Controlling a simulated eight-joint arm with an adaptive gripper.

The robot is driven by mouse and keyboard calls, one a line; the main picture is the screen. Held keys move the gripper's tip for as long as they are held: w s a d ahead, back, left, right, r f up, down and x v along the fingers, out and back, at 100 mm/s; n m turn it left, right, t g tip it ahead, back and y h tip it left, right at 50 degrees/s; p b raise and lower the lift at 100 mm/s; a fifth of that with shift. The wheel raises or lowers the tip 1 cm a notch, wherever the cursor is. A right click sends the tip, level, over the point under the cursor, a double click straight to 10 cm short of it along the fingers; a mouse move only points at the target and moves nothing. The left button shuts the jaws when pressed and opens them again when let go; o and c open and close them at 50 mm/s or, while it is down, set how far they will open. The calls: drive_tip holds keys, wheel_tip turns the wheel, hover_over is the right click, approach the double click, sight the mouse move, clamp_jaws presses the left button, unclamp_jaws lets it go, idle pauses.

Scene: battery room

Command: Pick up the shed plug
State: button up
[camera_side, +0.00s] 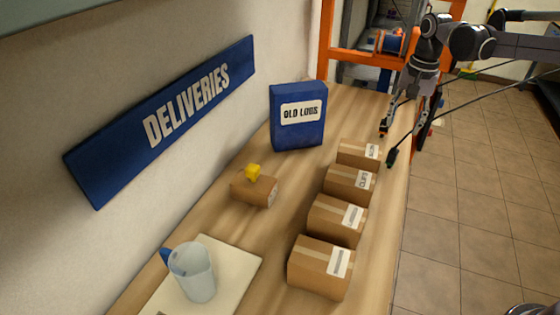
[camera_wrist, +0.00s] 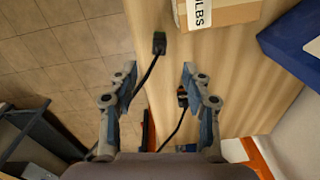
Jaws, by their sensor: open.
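Two black plugs on cords lie near the right edge of the wooden table; I cannot read which is the shed plug. The nearer plug (camera_side: 390,158) is plain black, and its cord runs off to the right; it also shows in the wrist view (camera_wrist: 159,42), beyond my fingertips. The other plug (camera_wrist: 182,97) has an orange mark and shows beside my right finger in the wrist view; in the side view it (camera_side: 384,131) is by the left finger's tip. My gripper (camera_side: 406,135), also in the wrist view (camera_wrist: 158,76), is open and empty, pointing down over the table edge.
Several cardboard boxes (camera_side: 348,184) line the table left of the nearer plug. A blue "OLD LOGS" box (camera_side: 298,134) stands behind. A small carton (camera_side: 248,191) with a yellow piece and a mug (camera_side: 194,274) are farther left. Tiled floor (camera_side: 470,200) lies right of the edge.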

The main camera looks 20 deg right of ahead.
sight(394, 150)
drive_tip(key=shift+w+d+f+m, duration=0.3)
drive_tip(key=shift+w+f, duration=0.2)
drive_tip(key=shift+w, duration=0.1)
drive_tip(key=shift+f, duration=0.25)
wheel_tip(394, 150, down, 5)
drive_tip(key=shift+r, duration=0.1)
drive_tip(key=shift+s+a+f, duration=0.1)
drive_tip(key=shift+s+f, duration=0.1)
drive_tip(key=shift+f, duration=1.2)
drive_tip(key=shift+s+a+f, duration=0.1)
drive_tip(key=shift+s+f, duration=0.05)
drive_tip(key=shift+f, duration=1.25)
drive_tip(key=shift+c, duration=0.3)
clamp_jaws()
